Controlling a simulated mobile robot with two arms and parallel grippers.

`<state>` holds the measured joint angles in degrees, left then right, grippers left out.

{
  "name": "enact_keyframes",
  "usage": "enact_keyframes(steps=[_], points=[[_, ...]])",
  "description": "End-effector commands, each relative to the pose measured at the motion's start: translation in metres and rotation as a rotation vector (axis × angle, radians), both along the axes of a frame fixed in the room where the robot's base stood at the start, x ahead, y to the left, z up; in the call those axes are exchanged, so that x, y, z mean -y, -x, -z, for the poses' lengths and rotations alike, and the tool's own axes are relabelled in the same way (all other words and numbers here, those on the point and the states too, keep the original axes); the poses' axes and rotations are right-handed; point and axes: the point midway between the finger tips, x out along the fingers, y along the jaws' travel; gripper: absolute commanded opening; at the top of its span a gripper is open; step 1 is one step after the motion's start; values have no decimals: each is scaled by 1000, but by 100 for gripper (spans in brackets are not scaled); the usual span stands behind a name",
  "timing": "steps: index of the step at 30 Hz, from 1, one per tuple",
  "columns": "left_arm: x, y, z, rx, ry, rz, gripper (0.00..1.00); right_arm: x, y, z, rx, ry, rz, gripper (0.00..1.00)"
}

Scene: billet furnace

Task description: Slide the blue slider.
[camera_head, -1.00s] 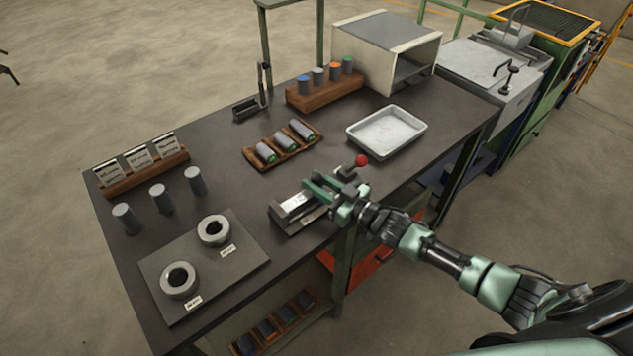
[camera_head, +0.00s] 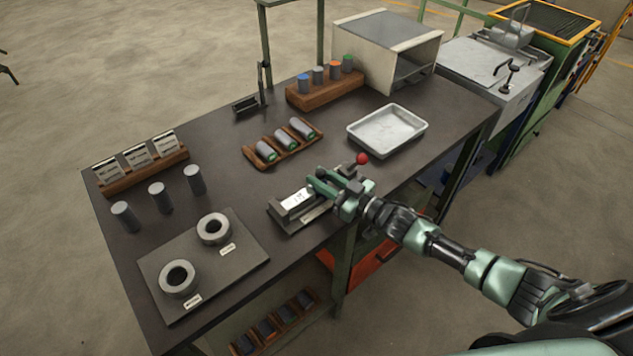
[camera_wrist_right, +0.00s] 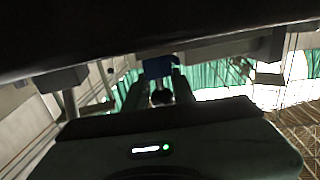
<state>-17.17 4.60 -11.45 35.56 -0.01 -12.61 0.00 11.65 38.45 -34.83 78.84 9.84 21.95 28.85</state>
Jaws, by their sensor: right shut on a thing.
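The slide device (camera_head: 299,208), a dark low block with a white label, lies at the right front edge of the table. My right gripper (camera_head: 323,184) is at its right end, with the arm reaching in from the lower right. In the right wrist view a small blue piece (camera_wrist_right: 158,67), which looks like the blue slider, sits between the two fingers. The right gripper is shut on it. In the head view the fingers hide the slider. My left gripper is in neither view.
A red-knobbed lever (camera_head: 361,159) stands close behind the right gripper. A metal tray (camera_head: 420,131) lies further back, left of it a wooden rack (camera_head: 251,158) with several cylinders. Left of the device is a plate (camera_head: 240,262) with two rings.

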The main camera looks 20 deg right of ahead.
Motion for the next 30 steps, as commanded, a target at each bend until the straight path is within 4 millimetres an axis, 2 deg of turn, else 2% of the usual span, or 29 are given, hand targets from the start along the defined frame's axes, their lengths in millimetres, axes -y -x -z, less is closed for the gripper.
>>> enact_keyframes(steps=[6,7,9,20,30], points=[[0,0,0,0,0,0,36,4,-3,-3,1,-2,8,0],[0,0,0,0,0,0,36,4,-3,-3,1,-2,8,31],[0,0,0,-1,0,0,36,4,-3,-3,1,-2,8,45],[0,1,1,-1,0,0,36,5,2,0,0,-1,6,45],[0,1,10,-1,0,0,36,33,47,1,-3,1,6,45]])
